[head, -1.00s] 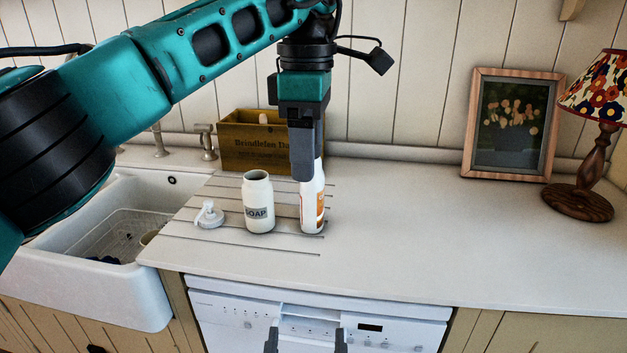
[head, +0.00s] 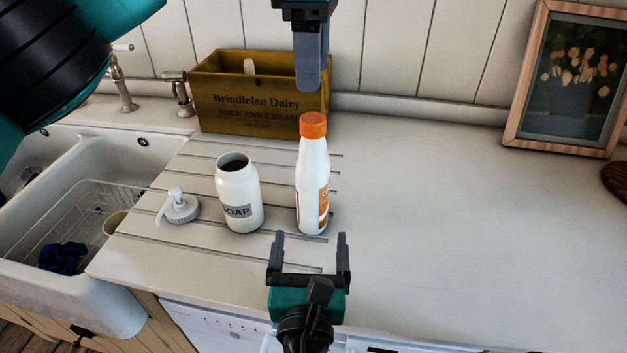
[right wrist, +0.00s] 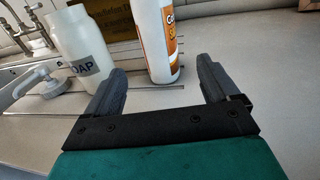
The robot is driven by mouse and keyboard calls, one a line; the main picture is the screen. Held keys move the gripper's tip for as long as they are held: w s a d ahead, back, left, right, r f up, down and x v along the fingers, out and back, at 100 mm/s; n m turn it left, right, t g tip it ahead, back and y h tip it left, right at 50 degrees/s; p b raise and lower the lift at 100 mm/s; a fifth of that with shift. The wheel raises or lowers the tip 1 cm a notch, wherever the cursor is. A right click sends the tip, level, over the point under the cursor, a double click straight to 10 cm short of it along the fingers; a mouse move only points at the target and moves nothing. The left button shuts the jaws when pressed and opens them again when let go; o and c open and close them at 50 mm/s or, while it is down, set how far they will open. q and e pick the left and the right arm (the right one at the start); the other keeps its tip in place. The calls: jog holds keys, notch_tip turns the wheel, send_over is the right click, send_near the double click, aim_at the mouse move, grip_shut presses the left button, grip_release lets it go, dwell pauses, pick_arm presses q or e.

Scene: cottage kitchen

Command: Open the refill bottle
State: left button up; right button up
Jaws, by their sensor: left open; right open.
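The refill bottle (head: 312,180) is white with an orange cap (head: 313,125) and an orange label, upright on the ribbed drainer part of the worktop. In the right wrist view the bottle (right wrist: 157,40) stands beyond my fingers, its top out of frame. My right gripper (head: 309,243) is open and empty, low in front of the bottle and apart from it. My left gripper (head: 310,85) is above and behind the cap, pointing down, clear of it; its fingers are seen edge-on. The open soap jar (head: 240,195) stands left of the bottle, its pump top (head: 179,207) lying farther left.
A wooden dairy crate (head: 255,100) stands behind the jar and bottle. A white sink (head: 100,290) with a wire rack is at the left. A framed picture (head: 515,130) leans at the back right. The worktop (head: 430,220) right of the bottle is clear.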

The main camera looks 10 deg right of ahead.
aim_at(313, 196)
jog(key=x, duration=1.1)
jog(key=shift+w, duration=0.2)
jog(key=shift+c, duration=0.4)
grip_shut()
